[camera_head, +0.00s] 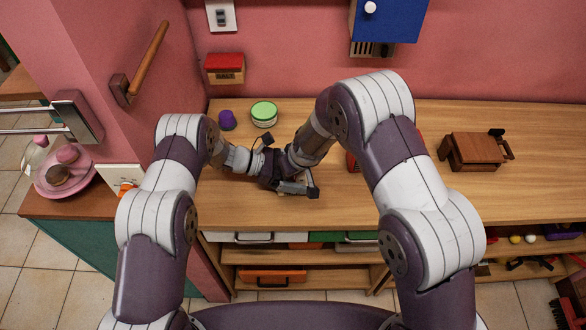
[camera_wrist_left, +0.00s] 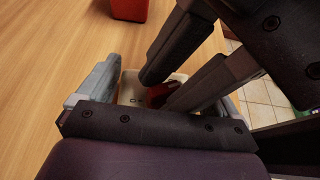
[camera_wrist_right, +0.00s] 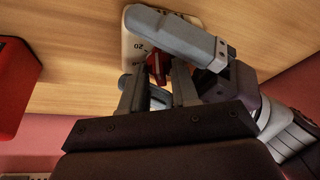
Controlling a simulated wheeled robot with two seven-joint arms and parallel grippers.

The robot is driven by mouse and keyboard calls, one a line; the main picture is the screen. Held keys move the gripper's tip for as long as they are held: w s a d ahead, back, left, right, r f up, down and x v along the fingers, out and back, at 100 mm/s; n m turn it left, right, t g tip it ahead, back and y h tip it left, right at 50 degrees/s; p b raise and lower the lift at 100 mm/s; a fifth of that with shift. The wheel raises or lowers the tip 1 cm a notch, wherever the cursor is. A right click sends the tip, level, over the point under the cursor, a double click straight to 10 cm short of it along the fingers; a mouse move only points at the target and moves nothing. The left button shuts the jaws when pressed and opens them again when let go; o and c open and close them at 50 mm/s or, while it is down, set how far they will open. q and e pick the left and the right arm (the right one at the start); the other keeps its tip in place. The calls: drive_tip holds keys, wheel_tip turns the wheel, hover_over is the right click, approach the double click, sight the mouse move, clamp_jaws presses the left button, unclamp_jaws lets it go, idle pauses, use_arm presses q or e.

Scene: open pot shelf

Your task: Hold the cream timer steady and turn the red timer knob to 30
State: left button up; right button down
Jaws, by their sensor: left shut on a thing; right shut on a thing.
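The cream timer (camera_wrist_right: 133,48) lies on the wooden counter, with printed numbers, one reading 20, on its face in the right wrist view. It also shows between my left fingers in the left wrist view (camera_wrist_left: 133,86). My left gripper (camera_head: 272,180) is shut on the timer's body from its sides. The red knob (camera_wrist_right: 155,66) sits on the timer's face; part of it also shows in the left wrist view (camera_wrist_left: 158,94). My right gripper (camera_wrist_right: 157,88) is shut on the knob. Its pointer setting cannot be read.
A red object (camera_head: 352,162) stands on the counter (camera_head: 400,195), partly behind my right arm. A green-lidded jar (camera_head: 264,114) and purple object (camera_head: 227,120) stand behind my left gripper. A wooden box (camera_head: 473,151) is at right. The counter's front edge is close to the grippers.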

drive_tip(key=c, duration=0.9)
unclamp_jaws()
drive_tip(key=shift+o, duration=0.2)
drive_tip(key=shift+a, duration=0.1)
